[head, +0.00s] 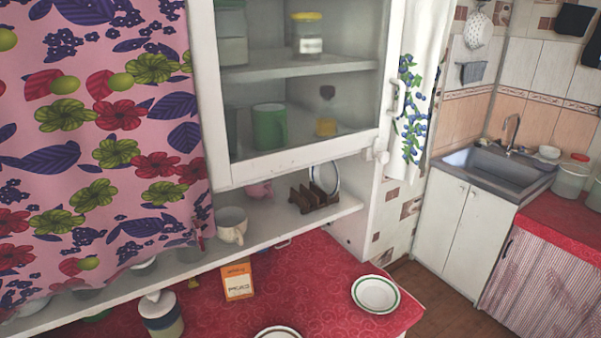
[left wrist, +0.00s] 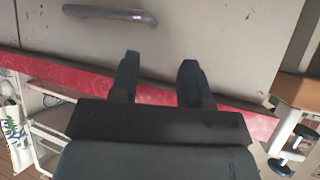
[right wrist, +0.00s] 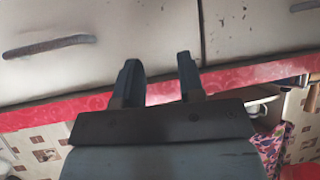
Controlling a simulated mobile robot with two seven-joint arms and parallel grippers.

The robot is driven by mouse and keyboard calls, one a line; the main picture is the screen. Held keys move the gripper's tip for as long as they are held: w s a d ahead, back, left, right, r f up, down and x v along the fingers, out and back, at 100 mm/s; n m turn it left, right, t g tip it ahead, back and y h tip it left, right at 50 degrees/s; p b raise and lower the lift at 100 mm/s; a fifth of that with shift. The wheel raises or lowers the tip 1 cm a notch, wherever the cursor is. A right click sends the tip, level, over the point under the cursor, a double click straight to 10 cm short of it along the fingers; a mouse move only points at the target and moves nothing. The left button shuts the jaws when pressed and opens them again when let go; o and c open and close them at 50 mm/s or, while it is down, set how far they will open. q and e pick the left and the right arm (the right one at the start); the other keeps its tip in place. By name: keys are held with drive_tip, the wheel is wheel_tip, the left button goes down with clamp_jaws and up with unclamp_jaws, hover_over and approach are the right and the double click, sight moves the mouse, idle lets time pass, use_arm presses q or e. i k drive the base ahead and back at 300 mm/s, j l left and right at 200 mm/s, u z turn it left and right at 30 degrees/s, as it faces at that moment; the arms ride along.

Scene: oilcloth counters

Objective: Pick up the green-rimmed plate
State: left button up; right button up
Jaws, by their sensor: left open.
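The green-rimmed plate (head: 376,294) is white and round. It lies on the red patterned counter (head: 325,275) near its right end in the head view, with nothing on it. My left gripper (left wrist: 158,75) shows in the left wrist view with its fingers apart and nothing between them. It faces a pale cabinet front below the red counter edge. My right gripper (right wrist: 160,75) also has its fingers apart and empty, before similar pale fronts. Neither gripper shows in the head view, and neither wrist view shows the plate.
A second plate (head: 277,332) is cut off at the bottom edge. An orange-and-white box (head: 238,281) and a lidded jar (head: 160,312) stand on the counter. A glass-fronted wall cabinet (head: 295,165) and a shelf with a cup (head: 231,225) overhang the counter's back.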

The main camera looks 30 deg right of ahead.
sight(374, 294)
drive_tip(key=k+j+z, duration=0.1)
drive_tip(key=z, duration=0.35)
drive_tip(key=k+z, duration=0.1)
drive_tip(key=z, duration=0.35)
drive_tip(key=k+z, duration=0.1)
drive_tip(key=z, duration=0.35)
